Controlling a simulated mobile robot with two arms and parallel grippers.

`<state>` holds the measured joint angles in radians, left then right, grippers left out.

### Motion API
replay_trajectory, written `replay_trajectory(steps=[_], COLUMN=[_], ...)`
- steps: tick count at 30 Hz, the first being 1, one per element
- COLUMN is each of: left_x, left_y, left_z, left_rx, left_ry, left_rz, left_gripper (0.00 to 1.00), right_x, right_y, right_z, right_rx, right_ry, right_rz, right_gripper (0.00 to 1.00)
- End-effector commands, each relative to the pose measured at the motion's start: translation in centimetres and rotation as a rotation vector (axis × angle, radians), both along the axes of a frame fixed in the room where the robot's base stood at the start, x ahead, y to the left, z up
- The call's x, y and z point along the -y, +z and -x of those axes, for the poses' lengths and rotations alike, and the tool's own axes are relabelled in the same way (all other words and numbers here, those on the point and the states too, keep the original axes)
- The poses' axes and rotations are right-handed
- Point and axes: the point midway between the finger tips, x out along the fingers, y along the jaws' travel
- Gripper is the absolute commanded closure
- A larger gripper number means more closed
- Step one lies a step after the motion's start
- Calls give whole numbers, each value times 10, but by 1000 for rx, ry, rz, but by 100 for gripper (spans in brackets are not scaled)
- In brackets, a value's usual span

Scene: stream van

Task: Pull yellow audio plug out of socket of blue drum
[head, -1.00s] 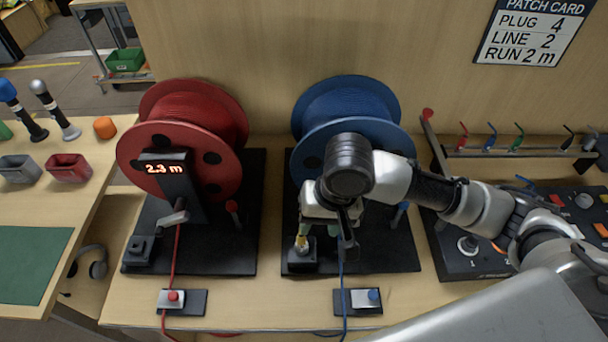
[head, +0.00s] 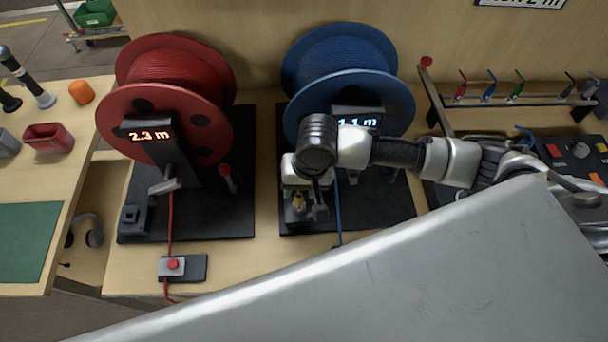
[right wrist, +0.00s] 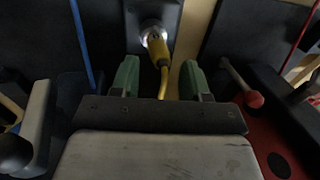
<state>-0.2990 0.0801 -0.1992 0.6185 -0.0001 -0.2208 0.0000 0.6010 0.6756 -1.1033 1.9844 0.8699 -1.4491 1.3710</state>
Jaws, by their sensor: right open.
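The blue drum (head: 340,62) stands on a black base (head: 385,208) on the bench. The yellow audio plug (head: 299,199) sits in the socket block at the front left of that base. The plug also shows in the right wrist view (right wrist: 158,46), its head in a round metal socket (right wrist: 152,31) and its yellow cable running back toward the gripper. My right gripper (right wrist: 159,78) is open. Its two green fingers stand on either side of the plug's rear end and cable, with visible gaps on both sides. My left gripper is not in view.
The red drum (head: 175,75) stands left of the blue one, with a 2.3 m display and a red-button box (head: 173,266). A rack of coloured levers (head: 515,98) and a control panel (head: 570,150) are at the right. A blue cable (right wrist: 82,45) runs beside the gripper.

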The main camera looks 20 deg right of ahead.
Motion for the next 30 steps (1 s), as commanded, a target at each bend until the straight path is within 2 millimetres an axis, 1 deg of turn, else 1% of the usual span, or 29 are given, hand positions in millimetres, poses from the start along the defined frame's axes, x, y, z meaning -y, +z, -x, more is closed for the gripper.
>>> replay_trajectory(steps=[1, 3, 11, 12, 14, 15, 20, 21, 23, 24, 26, 27, 28, 30], left_x=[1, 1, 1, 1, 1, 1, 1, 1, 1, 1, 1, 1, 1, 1], left_y=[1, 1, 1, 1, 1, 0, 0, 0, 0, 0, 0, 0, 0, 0], left_z=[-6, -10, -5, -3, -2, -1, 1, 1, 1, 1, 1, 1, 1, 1], left_rx=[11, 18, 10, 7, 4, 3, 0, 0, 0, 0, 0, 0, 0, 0], left_ry=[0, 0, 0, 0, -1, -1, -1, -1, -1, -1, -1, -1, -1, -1], left_rz=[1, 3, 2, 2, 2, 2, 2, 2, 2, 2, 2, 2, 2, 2], left_gripper=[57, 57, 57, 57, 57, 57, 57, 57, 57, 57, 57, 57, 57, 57], right_x=[-1, -1, -1, -1, -1, -1, -1, -1, -1, -1, -1, -1, -1, -1], right_y=[-3, -6, -7, -7, -7, -7, -7, -7, -7, -7, -7, -7, -7, -7], right_z=[0, 0, 0, 0, 0, 0, 0, 0, 0, 0, 0, 0, 0, 0], right_rx=[-1, -1, 0, 0, 0, 0, 0, 0, 0, 0, 0, 0, 0, 0], right_ry=[0, 0, 1, 1, 1, 1, 0, 0, 0, 0, 0, 0, 0, 0], right_rz=[0, -1, 0, 0, 0, 0, 0, 0, 0, 0, 0, 0, 0, 0], right_gripper=[54, 54, 54, 57, 67, 73, 97, 100, 100, 81, 90, 96, 100, 100])
